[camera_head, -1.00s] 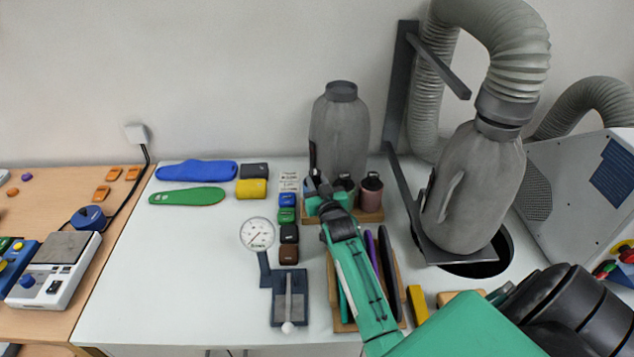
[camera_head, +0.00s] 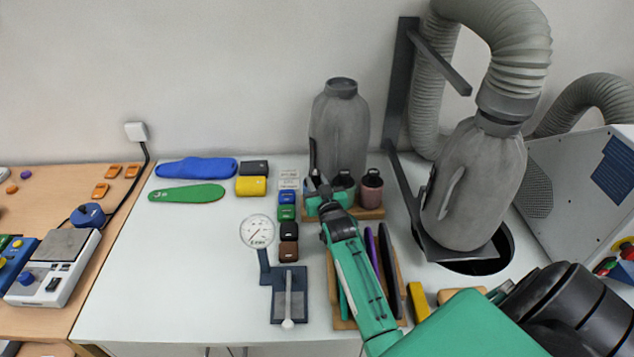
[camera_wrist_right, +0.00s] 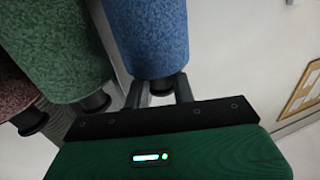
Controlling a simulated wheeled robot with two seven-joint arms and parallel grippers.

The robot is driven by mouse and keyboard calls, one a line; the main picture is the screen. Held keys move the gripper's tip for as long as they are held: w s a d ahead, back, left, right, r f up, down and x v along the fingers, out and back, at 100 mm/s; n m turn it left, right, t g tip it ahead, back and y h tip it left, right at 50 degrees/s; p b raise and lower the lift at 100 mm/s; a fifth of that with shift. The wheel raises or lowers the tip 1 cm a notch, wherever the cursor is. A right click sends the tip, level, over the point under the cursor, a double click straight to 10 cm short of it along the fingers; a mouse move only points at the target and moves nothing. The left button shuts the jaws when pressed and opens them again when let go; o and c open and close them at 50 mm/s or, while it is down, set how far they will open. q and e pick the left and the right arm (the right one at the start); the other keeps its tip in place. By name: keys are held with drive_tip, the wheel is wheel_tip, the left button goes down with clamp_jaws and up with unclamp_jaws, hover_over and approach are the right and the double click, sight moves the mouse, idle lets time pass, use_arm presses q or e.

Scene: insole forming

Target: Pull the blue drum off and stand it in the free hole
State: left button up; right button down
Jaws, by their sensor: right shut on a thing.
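The blue drum (camera_wrist_right: 155,38) fills the upper middle of the right wrist view. My right gripper (camera_wrist_right: 160,92) is shut on its dark narrow end, one finger on each side. In the head view this gripper (camera_head: 322,196) is at the left end of a wooden stand (camera_head: 370,213), and the blue drum is mostly hidden there. A green drum (camera_wrist_right: 62,50) and a dark red drum (camera_wrist_right: 15,90) are beside the blue one in the right wrist view. The red drum (camera_head: 372,193) stands on the stand in the head view. I cannot make out the free hole. My left gripper is not in view.
A grey dust bag (camera_head: 340,128) stands just behind the stand, and a bracketed bag (camera_head: 475,190) is to its right. Small coloured blocks (camera_head: 287,212), a dial gauge (camera_head: 257,231) and a tool holder (camera_head: 340,312) are near the arm. The white table's left front is clear.

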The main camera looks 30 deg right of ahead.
idle(0.3)
drive_tip(key=c, duration=1.1)
unclamp_jaws()
drive_tip(key=shift+o, duration=0.4)
drive_tip(key=shift+f, duration=0.1)
drive_tip(key=shift+o, duration=0.9)
drive_tip(key=shift+r, duration=0.2)
drive_tip(key=shift+s+a+r+p, duration=0.1)
drive_tip(key=shift+s+r+p, duration=0.1)
drive_tip(key=shift+r+p, duration=1.25)
drive_tip(key=shift+s+a+r+p, duration=0.1)
drive_tip(key=shift+s+r+p, duration=0.05)
drive_tip(key=shift+r+p, duration=1.3)
